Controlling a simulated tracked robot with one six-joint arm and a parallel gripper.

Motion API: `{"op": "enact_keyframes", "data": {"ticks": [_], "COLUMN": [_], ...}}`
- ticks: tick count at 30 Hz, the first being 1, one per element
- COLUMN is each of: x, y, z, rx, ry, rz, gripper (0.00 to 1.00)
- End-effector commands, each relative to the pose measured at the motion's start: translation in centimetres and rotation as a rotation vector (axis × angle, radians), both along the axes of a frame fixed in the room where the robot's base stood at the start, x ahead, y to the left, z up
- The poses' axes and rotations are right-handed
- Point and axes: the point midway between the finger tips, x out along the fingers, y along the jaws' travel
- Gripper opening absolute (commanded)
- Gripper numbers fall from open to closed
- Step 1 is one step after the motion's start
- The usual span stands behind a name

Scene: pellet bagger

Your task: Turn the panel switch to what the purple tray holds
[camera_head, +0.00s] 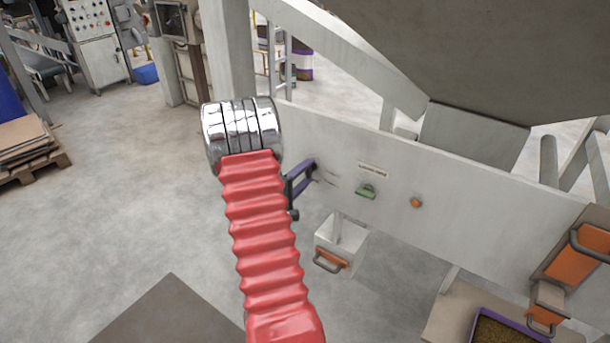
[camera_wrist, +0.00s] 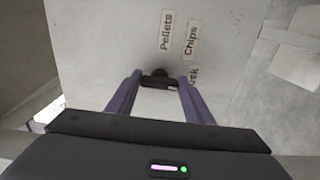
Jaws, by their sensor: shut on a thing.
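The panel switch (camera_wrist: 160,81) is a dark knob in the wrist view, with a small pale mark near its right end. My gripper (camera_wrist: 159,86) has its purple fingers shut on it. The panel beyond carries the labels "Pellets" (camera_wrist: 166,31), "Chips" (camera_wrist: 190,37) and one ending in "sk" (camera_wrist: 194,76), partly hidden by the right finger. Which label the switch points at I cannot tell. In the head view my gripper (camera_head: 303,180) touches the panel's left part; the switch is hidden there. The purple tray (camera_head: 478,317), lower right, holds fine brown grains, cut off by the frame.
The white panel (camera_head: 480,215) also carries a green knob (camera_head: 367,191) under a small label and an orange button (camera_head: 416,202). A white box with an orange handle (camera_head: 331,259) hangs below. Orange-handled parts (camera_head: 570,255) stand right. The floor at left is open.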

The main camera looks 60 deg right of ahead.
Motion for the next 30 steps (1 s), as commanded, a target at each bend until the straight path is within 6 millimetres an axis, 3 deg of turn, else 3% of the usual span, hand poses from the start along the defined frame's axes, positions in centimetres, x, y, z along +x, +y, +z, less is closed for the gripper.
{"op": "enact_keyframes", "data": {"ticks": [9, 10, 17, 30], "x": [-0.24, -0.24, -0.17, 0.18], "y": [0.13, 0.13, 0.07, 0.95], "z": [-0.48, -0.49, -0.31, -0.15], "rx": [0.010, 0.010, 0.007, 0.004], "ry": [0.000, 0.000, 0.000, -0.001], "rz": [-0.003, -0.003, -0.003, 0.001], "gripper": [0.25, 0.49, 0.65, 0.66]}}
